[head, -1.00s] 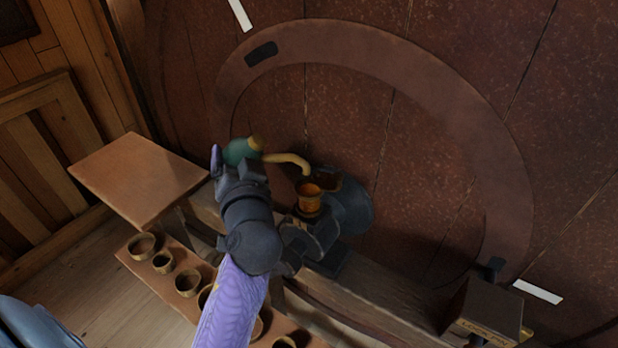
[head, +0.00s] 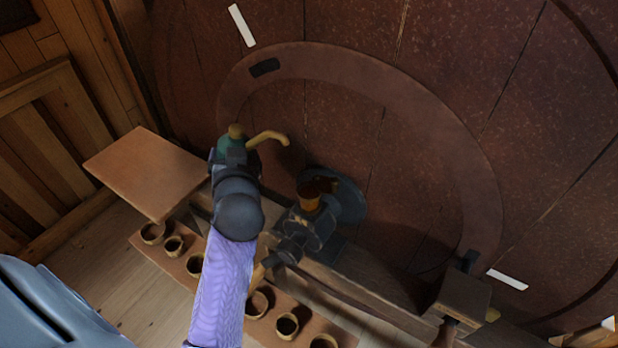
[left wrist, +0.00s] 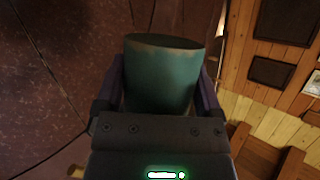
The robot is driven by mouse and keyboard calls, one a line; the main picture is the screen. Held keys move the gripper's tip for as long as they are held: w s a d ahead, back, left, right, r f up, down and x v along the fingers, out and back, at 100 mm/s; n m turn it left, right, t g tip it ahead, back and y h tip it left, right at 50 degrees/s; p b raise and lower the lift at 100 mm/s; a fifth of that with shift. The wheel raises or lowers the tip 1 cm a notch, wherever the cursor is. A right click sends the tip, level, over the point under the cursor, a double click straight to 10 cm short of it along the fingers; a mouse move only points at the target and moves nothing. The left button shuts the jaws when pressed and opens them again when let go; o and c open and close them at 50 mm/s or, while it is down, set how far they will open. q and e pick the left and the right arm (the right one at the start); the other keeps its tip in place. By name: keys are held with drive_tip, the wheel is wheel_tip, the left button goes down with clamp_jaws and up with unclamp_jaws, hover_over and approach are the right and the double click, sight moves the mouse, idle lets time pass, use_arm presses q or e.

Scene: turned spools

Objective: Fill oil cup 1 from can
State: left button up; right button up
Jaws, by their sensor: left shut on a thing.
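My left gripper (head: 232,157) is shut on the green oil can (left wrist: 160,75), with a finger on each side of its body in the left wrist view. In the head view the can (head: 232,141) is partly hidden behind my gripper and looks about upright. Its bent brass spout (head: 268,136) points right, above and to the left of the oil cup, apart from it. The amber-orange oil cup (head: 309,198) sits on the dark bearing block (head: 310,228) beside the big wheel. I cannot tell how full it is. My right gripper is not in view.
A wooden shelf top (head: 148,172) is clear at the left. Below, a lower board (head: 175,262) carries several round wooden rings or cups. A wooden beam (head: 370,285) runs to a small box (head: 465,297) at lower right. The large brown wheel (head: 440,130) fills the back.

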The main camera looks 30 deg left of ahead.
use_arm(q)
drive_tip(key=shift+a+r+n+h+p, duration=0.45)
drive_tip(key=shift+r+n+h+p, duration=0.25)
drive_tip(key=shift+p, duration=1.4)
drive_tip(key=shift+f, duration=0.15)
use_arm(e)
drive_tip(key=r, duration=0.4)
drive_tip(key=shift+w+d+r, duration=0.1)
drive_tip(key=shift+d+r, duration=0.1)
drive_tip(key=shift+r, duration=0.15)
